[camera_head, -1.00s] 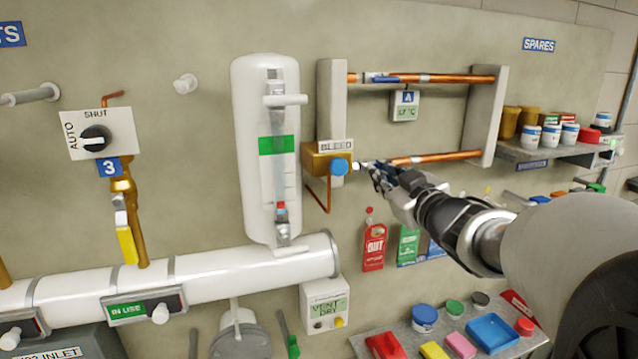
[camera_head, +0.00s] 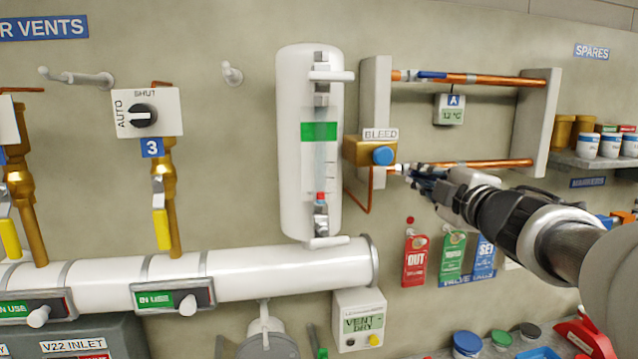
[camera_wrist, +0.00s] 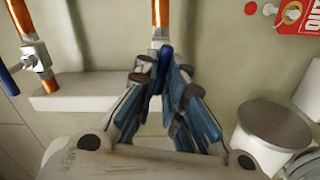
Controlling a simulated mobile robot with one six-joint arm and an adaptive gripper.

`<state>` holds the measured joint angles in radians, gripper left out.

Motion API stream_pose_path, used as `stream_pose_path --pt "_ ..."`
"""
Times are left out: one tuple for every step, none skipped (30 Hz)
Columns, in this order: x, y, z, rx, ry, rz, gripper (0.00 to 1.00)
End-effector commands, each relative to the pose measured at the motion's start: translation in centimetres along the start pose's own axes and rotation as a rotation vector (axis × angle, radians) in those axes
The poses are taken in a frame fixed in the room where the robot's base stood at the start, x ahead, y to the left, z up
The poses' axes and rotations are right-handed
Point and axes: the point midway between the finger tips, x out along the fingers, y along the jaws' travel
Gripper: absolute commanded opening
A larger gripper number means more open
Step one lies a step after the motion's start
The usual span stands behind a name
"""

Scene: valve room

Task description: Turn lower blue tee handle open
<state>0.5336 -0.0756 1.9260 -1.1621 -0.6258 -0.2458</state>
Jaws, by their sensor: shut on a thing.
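The lower blue tee handle (camera_wrist: 164,62) sits between my fingertips at the lower copper pipe in the wrist view. It looks roughly in line with that pipe, but the fingers cover part of it. In the head view my gripper (camera_head: 420,179) is shut on it near the left end of the lower copper pipe (camera_head: 490,164), and hides most of the handle. The upper blue handle (camera_head: 432,75) lies along the upper copper pipe (camera_head: 485,80); its edge also shows at the left of the wrist view (camera_wrist: 8,80).
The bleed block with its blue knob (camera_head: 383,155) is close left of my gripper. Tags (camera_head: 415,257) hang below it. A white sight-glass column (camera_head: 310,140) stands further left. The pipes' right upright (camera_head: 535,122) and the spares shelf (camera_head: 598,164) are to the right.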

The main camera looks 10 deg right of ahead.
Motion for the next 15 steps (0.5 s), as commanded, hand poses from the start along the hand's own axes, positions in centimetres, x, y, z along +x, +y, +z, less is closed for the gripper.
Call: stream_pose_path --pt "0.0 -0.14 0.0 -0.037 0.001 0.002 0.0" --pt "0.0 -0.14 0.01 -0.057 0.001 0.002 0.0" --pt "0.0 -0.16 0.01 -0.084 0.001 0.002 0.0" --pt "-0.01 -0.18 0.01 -0.102 0.0 0.002 0.0" --pt "-0.01 -0.19 0.01 -0.12 0.0 0.001 0.0" --pt "0.0 -0.18 0.01 -0.142 0.001 0.001 0.0" --pt "0.0 -0.17 0.0 -0.156 0.001 0.002 0.0" --pt "0.0 -0.15 0.0 -0.171 0.001 0.002 0.0" --pt "0.0 -0.14 0.0 -0.187 0.001 0.002 0.0" --pt "0.0 -0.13 -0.01 -0.198 0.001 0.002 0.0" --pt "0.0 -0.13 -0.01 -0.209 0.001 0.002 0.0" --pt "0.0 -0.13 -0.02 -0.221 0.001 0.001 0.0" --pt "0.0 -0.13 -0.02 -0.229 0.001 0.001 0.0" --pt "0.0 -0.13 -0.02 -0.235 0.001 0.001 0.0" --pt "0.0 -0.13 -0.02 -0.243 0.001 0.001 0.0"
